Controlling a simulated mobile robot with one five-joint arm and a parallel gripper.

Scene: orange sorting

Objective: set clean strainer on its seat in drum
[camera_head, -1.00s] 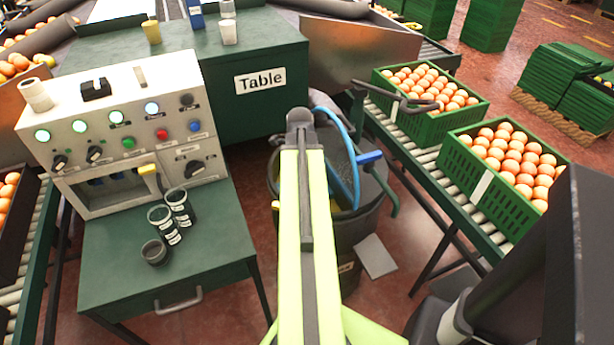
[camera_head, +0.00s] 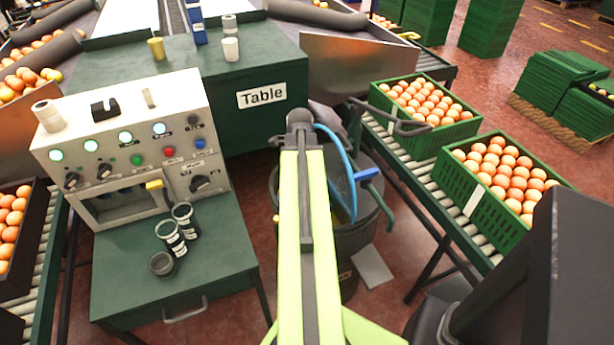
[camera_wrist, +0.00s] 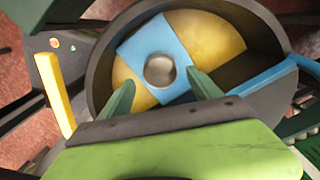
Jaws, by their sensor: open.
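The dark drum (camera_head: 345,262) stands under and behind my arm in the head view, with a blue curved rim and a blue handle (camera_head: 367,174) at its top. In the wrist view I look into the drum (camera_wrist: 100,75). A blue plate (camera_wrist: 150,42) crosses its yellow interior, and a round grey metal piece (camera_wrist: 160,71) sits at the plate's middle. I cannot tell whether this is the strainer or its seat. My gripper (camera_wrist: 162,88) is open, its two green fingers apart just below the round piece in the picture. The fingertips are hidden in the head view.
Left of the drum stands a green bench (camera_head: 215,265) with several dark cups and a control panel (camera_head: 130,140). A larger green table (camera_head: 215,90) is behind. On the right, a roller conveyor carries green crates (camera_head: 470,195) of oranges. A pale sheet (camera_head: 372,268) lies on the floor.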

